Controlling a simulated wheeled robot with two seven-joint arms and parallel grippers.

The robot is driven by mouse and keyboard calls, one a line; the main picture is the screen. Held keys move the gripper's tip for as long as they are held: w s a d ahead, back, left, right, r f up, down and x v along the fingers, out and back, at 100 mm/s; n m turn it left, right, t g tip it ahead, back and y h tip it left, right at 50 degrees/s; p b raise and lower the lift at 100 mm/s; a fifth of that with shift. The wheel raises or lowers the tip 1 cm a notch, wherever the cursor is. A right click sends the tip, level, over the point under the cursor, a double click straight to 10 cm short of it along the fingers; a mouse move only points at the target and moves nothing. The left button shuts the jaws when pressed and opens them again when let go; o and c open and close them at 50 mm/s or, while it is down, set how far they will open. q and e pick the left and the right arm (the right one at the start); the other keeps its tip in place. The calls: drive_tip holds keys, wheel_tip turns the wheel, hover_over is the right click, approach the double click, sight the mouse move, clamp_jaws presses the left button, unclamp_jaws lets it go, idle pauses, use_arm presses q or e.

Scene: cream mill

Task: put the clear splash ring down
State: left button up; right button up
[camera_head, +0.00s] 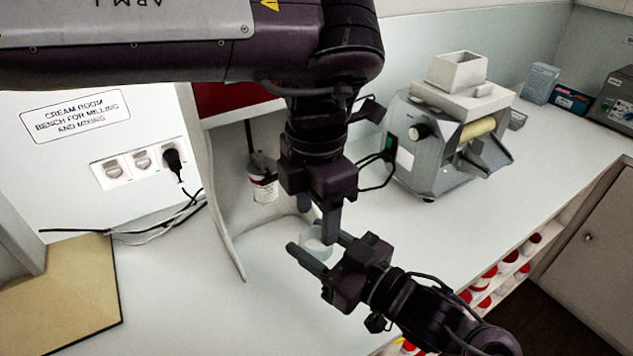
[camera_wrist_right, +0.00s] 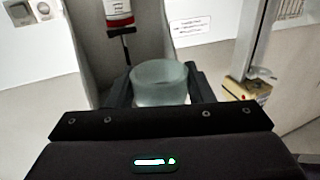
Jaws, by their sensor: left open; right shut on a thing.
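The clear splash ring (camera_head: 316,246) is a translucent, pale greenish open cylinder. My right gripper (camera_head: 306,238), coming in from the lower right, is shut on it, with a finger on either side. In the right wrist view the ring (camera_wrist_right: 160,84) stands upright between the dark fingers, its open rim upward. My left gripper (camera_head: 320,214) points down just above and behind the ring, with its fingers apart. It overlaps part of the ring in the head view, and I cannot tell whether it touches it. The ring's lower edge is partly hidden.
A grey roller mill (camera_head: 440,150) is at the right back. A tan board (camera_head: 70,300) lies at left; cables lie near it. The bench right of the grippers is clear.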

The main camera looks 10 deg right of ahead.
use_arm(q)
drive_tip(key=shift+f, duration=2.65)
drive_tip(key=c, duration=0.6)
use_arm(e)
drive_tip(key=o, duration=1)
drive_tip(key=shift+o, duration=0.2)
